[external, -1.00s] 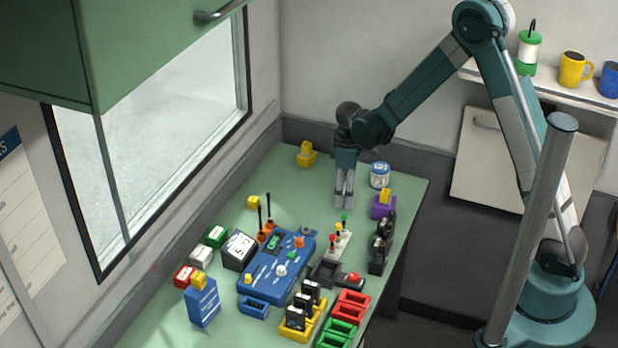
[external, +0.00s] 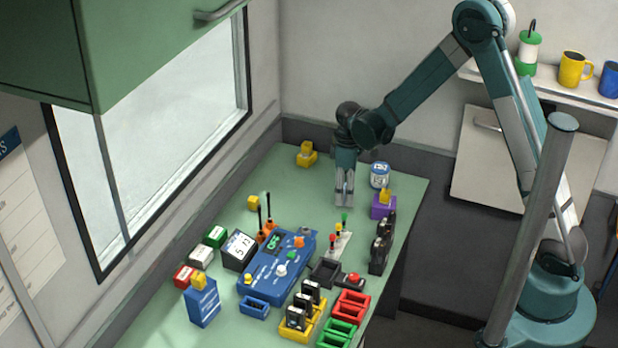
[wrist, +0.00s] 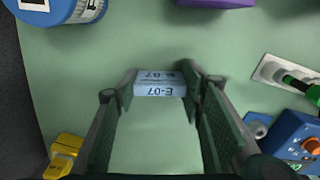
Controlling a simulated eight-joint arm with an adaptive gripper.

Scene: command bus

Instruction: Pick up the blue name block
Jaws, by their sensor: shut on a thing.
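The blue name block (wrist: 160,90), pale blue and marked E-07, sits between my fingertips in the wrist view. My gripper (wrist: 160,88) is shut on it, with one finger at each end. In the external view my gripper (external: 345,203) points straight down at the green table, left of the purple block and in front of the blue-and-white jar. The block cannot be made out there, and I cannot tell whether it touches the table.
A blue-and-white jar (external: 380,175) and a purple block (external: 383,207) stand to the right. A lever plate (external: 338,243), blue console (external: 270,272) and black upright pieces (external: 381,245) lie nearer the camera. A yellow block (external: 306,155) stands at the back left. Table around the gripper is clear.

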